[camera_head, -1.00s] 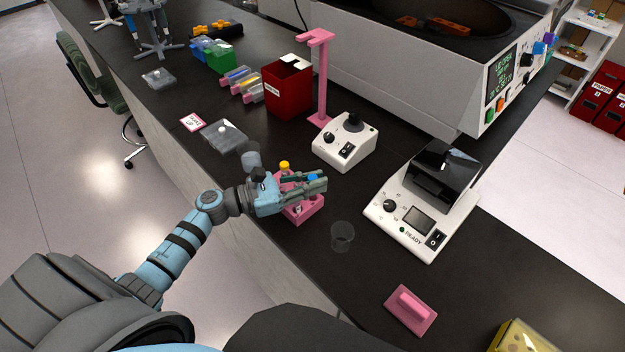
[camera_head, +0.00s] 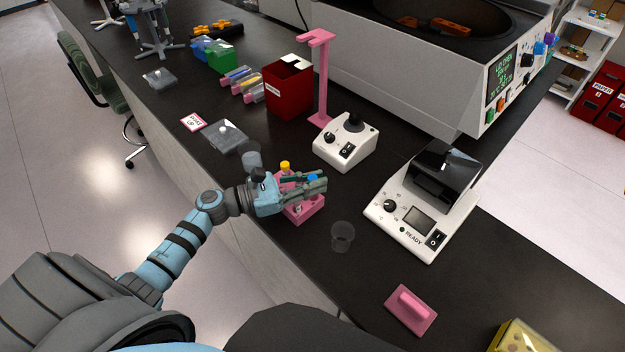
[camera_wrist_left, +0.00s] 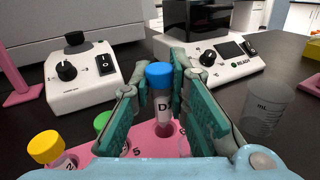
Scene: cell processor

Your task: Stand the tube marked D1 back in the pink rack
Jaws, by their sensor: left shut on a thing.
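My left gripper (camera_head: 314,186) is over the pink rack (camera_head: 306,215) and shut on a blue-capped tube (camera_head: 313,177). In the left wrist view the tube (camera_wrist_left: 162,108) stands roughly upright between the teal fingers of the gripper (camera_wrist_left: 163,95), and its label shows a "D"; the rest of the marking is hidden. Its lower end is at the pink rack (camera_wrist_left: 110,148); I cannot tell whether it is inside a hole. A yellow-capped tube (camera_wrist_left: 45,148) and a green-capped tube (camera_wrist_left: 105,125) stand in the rack. My right gripper is not in view.
A clear cup (camera_head: 342,237) stands right of the rack. A white device with a knob (camera_head: 345,142) and a white device reading "READY" (camera_head: 425,200) stand behind. A pink handled block (camera_head: 410,309) lies at the front. A red bin (camera_head: 288,87) and a pink stand (camera_head: 322,80) are farther back.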

